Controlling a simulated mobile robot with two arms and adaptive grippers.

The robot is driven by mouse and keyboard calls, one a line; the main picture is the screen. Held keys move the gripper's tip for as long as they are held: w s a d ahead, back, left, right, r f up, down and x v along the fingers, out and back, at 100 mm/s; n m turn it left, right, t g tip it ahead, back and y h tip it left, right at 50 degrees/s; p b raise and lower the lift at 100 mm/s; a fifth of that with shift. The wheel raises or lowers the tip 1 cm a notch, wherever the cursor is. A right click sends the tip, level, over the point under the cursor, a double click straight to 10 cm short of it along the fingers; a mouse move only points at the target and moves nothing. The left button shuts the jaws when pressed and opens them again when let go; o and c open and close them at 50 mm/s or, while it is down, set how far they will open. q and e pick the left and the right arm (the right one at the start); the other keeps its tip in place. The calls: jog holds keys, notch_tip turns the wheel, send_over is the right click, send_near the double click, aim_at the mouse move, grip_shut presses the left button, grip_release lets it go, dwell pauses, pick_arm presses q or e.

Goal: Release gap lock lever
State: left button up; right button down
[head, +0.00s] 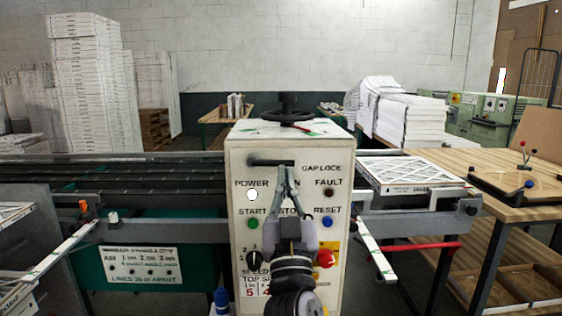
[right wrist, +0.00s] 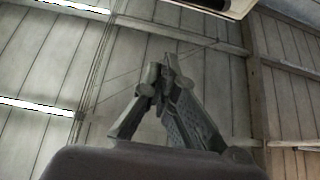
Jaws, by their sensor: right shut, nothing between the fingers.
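The control box (head: 240,215) stands in the middle of the head view. A dark horizontal lever (head: 262,162) crosses its upper front, left of the GAP LOCK label (head: 321,168). My right gripper (head: 284,170) reaches up in front of the box with its fingers together and empty. Its tips overlap the right end of the lever in the head view; I cannot tell whether they touch. In the right wrist view the shut fingers (right wrist: 160,78) point up, with a dark bar (right wrist: 208,3) apart from them at the top edge. My left gripper is not in view.
A black handwheel (head: 288,108) tops the box. Buttons, a black knob (head: 254,258) and a red button (head: 325,258) surround my right arm. A roller conveyor (head: 130,180) lies left; a boxed filter (head: 410,170) and wooden table (head: 480,160) stand right.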

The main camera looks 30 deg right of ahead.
aim_at(272, 161)
jog(key=p+x, duration=0.5)
jog(key=x, duration=0.5)
jog(key=shift+w+d+f, duration=0.1)
jog(key=shift+w+f, duration=0.05)
jog(key=shift+f, duration=0.5)
jog(key=shift+w+d+f, duration=0.1)
jog(key=shift+w+f, duration=0.1)
jog(key=shift+f, duration=0.45)
jog(key=shift+w+d+f, duration=0.1)
jog(key=shift+w+f, duration=0.05)
jog(key=shift+f, duration=0.55)
jog(key=shift+d, duration=0.1)
